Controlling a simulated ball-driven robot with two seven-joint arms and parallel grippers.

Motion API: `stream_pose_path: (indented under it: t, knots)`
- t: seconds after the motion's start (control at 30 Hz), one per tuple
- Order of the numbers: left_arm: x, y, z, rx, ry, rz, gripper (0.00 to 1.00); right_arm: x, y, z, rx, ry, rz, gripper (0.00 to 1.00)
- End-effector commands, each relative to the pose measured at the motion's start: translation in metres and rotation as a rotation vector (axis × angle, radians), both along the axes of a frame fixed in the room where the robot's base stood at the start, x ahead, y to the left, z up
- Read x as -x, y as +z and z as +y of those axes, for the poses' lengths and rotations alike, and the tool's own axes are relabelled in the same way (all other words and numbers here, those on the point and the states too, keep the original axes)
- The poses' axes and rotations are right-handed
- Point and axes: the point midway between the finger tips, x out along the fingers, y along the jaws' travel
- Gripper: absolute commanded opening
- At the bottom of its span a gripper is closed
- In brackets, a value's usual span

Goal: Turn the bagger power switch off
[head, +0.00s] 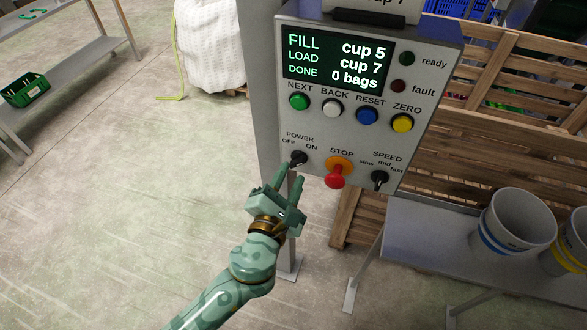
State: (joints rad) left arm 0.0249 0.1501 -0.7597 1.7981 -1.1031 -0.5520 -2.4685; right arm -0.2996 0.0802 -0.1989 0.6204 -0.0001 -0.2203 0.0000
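The bagger control panel (328,118) stands upright at the top middle of the head view. Its black power switch (298,158) is at the lower left, under the labels POWER, OFF and ON. I cannot clearly tell which label the switch points to. My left gripper (290,175) reaches up from below, with its fingertips just below the switch. Its two fingers are apart with a gap between them, and nothing shows in the gap. I cannot tell whether a fingertip touches the switch. My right gripper is not in view.
The red stop button (336,177) on its orange base sits right of the switch, then the black speed knob (379,178). Coloured buttons and a lit screen (337,60) are above. Wooden pallets (490,125) and a grey bucket (512,225) stand right.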

Motion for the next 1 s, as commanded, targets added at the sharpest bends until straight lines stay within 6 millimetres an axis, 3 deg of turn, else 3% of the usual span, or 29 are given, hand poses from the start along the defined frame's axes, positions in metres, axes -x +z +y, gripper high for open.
stream_pose_path:
  t: [0.2,0.5,0.53,0.63,1.0]
  knots:
    - [-0.023,-0.001,-0.008,0.000,0.001,0.001,0.32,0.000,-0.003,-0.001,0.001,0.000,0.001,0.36]
    - [-0.026,0.000,-0.009,0.001,0.000,0.000,0.32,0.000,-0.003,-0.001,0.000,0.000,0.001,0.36]
    - [-0.026,0.000,-0.009,0.001,0.000,0.000,0.29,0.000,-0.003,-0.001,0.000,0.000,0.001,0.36]
    - [-0.026,0.000,-0.009,0.001,0.000,0.000,0.01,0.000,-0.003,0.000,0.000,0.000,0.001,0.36]
    - [-0.026,-0.001,-0.009,0.022,0.000,0.009,0.00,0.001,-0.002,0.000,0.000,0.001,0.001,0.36]
